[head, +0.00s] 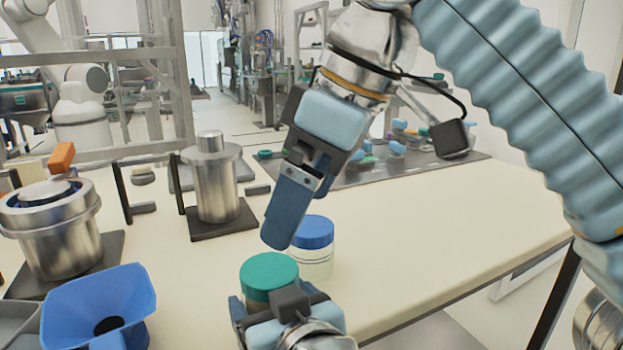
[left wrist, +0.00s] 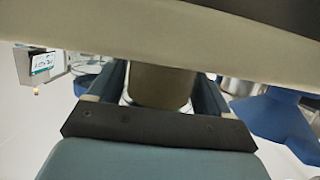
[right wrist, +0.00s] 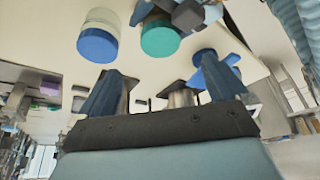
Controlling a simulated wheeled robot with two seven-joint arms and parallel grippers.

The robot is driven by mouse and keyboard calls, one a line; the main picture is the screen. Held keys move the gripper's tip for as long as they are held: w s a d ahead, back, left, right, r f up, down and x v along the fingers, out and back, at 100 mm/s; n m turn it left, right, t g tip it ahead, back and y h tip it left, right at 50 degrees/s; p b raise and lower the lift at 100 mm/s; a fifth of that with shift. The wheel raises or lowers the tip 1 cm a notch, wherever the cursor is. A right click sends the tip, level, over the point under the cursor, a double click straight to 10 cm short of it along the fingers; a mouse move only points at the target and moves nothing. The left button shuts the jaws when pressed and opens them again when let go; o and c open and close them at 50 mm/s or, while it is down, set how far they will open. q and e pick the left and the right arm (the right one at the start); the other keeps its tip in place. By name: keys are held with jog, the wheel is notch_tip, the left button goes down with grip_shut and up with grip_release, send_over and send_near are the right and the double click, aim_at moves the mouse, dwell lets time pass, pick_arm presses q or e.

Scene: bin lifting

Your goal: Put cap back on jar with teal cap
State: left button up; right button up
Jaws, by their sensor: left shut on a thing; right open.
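The teal cap (head: 269,271) rests on top of its jar (head: 256,300), whose body looks dark or brown. My left gripper (head: 275,314) is shut around the jar body, below the cap. In the left wrist view the jar (left wrist: 160,88) stands between the two fingers. Whether the cap is tight cannot be told. My right gripper (head: 285,213) is open and empty, fingers pointing down, above and behind the teal cap. In the right wrist view the teal cap (right wrist: 160,38) lies beyond the fingers, apart from them.
A clear jar with a blue cap (head: 313,232) stands right behind the teal-capped jar. A blue funnel (head: 98,306) is at the front left. Metal vessels (head: 213,180) stand at the left. The table (head: 440,235) is clear on the right; a dark mat with small items lies at the back.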

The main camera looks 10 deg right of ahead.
jog(key=shift+v, duration=0.95)
pick_arm(q)
jog(key=o, duration=1.4)
jog(key=shift+s, duration=0.1)
jog(key=b+v, duration=0.1)
jog(key=v, duration=1.2)
jog(key=shift+s+d+r+b, duration=0.1)
jog(key=shift+s+d+b, duration=0.05)
jog(key=shift+s+b, duration=0.2)
pick_arm(e)
jog(key=shift+f, duration=0.9)
